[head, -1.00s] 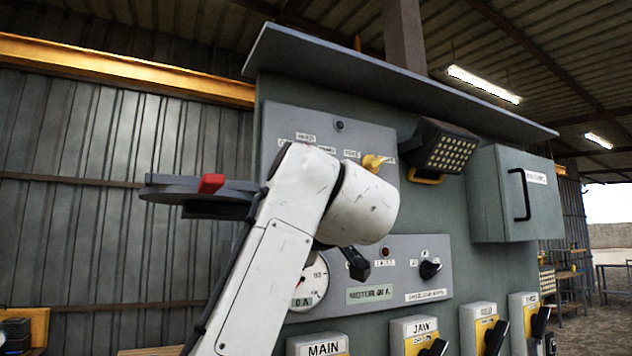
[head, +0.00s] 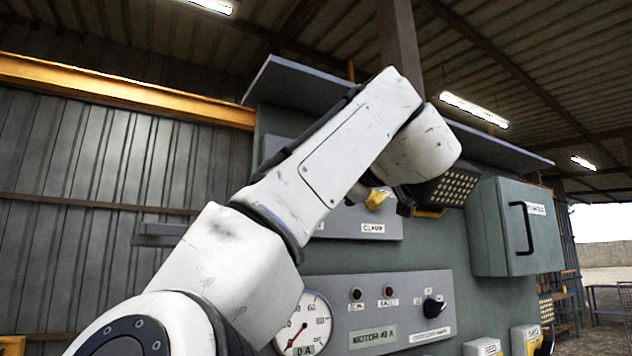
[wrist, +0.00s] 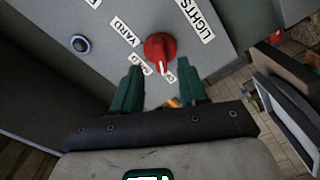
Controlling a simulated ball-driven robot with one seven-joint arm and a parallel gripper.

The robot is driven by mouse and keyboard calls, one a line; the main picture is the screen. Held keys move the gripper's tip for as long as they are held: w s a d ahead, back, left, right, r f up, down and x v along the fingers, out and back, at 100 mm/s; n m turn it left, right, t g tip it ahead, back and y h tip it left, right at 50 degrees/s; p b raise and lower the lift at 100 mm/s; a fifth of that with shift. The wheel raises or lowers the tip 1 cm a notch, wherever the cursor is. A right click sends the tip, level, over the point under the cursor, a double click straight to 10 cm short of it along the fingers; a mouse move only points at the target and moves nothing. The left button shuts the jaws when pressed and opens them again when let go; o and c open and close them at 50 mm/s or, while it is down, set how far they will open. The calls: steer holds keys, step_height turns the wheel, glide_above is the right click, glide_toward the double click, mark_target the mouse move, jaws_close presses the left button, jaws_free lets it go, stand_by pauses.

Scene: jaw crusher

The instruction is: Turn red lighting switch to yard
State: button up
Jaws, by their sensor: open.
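The red lighting switch (wrist: 158,47) is a round red knob on a grey panel in the wrist view, beside a LIGHTS label (wrist: 195,18). Its white pointer is toward the lower edge of the picture, away from the YARD label (wrist: 124,32) at upper left. Other small labels below the knob are partly hidden by my fingers.
In the head view a yellow knob (head: 377,198) sits above a CLAMP label (head: 373,228). A floodlight (head: 447,188) and a grey cabinet (head: 515,227) stand right of my arm. A lower panel holds a gauge (head: 303,323).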

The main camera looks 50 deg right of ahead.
steer(key=shift+p+x, duration=0.85)
steer(key=shift+x, duration=1.85)
steer(key=shift+c, duration=0.2)
jaws_close()
